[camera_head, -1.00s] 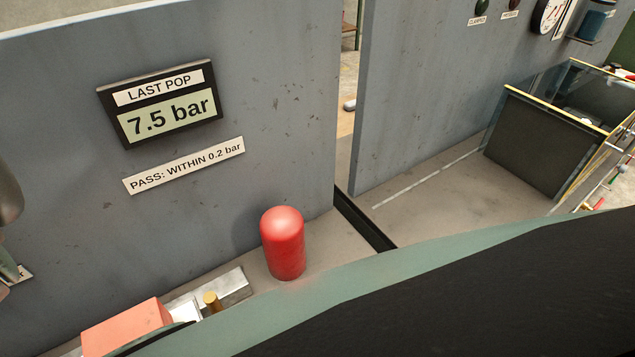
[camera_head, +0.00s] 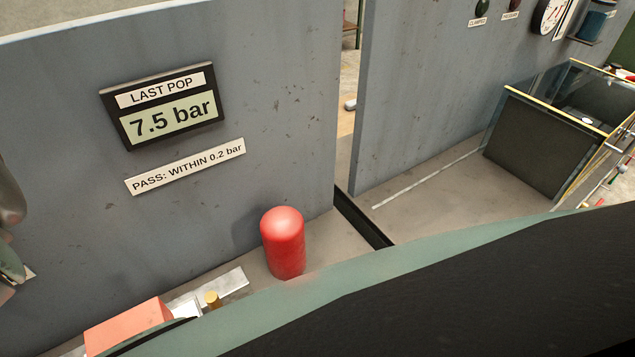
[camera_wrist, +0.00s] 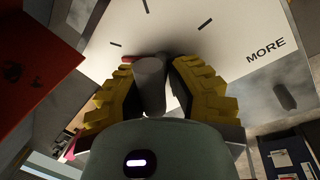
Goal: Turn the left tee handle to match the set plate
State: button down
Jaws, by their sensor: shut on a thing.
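In the wrist view, my gripper (camera_wrist: 157,72) has its two yellow ribbed fingers closed on either side of a grey rounded bar (camera_wrist: 150,88). The bar appears to be the tee handle; the rest of it is hidden by the fingers and the gripper body. Behind it is a pale plate (camera_wrist: 225,40) with several dark tick marks and the word MORE at its right. A bit of red shows at the bar's far end. The handle and the gripped spot are not clearly visible in the head view. I cannot make out the set plate.
In the head view, a display (camera_head: 165,105) reads LAST POP 7.5 bar, above a label (camera_head: 186,166) reading PASS: WITHIN 0.2 bar. A red round-topped cylinder (camera_head: 284,243) stands by the grey wall. A glass-sided box (camera_head: 543,140) is at right. A red block (camera_wrist: 35,65) is left in the wrist view.

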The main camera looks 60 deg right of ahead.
jog(key=c, duration=1.1)
grip_release()
jog(key=shift+w+a+r, duration=0.1)
jog(key=shift+w+r, duration=0.05)
jog(key=shift+w, duration=0.25)
jog(key=shift+c, duration=0.2)
jog(key=o, duration=0.3)
jog(key=shift+s, duration=0.15)
jog(key=shift+s, duration=0.1)
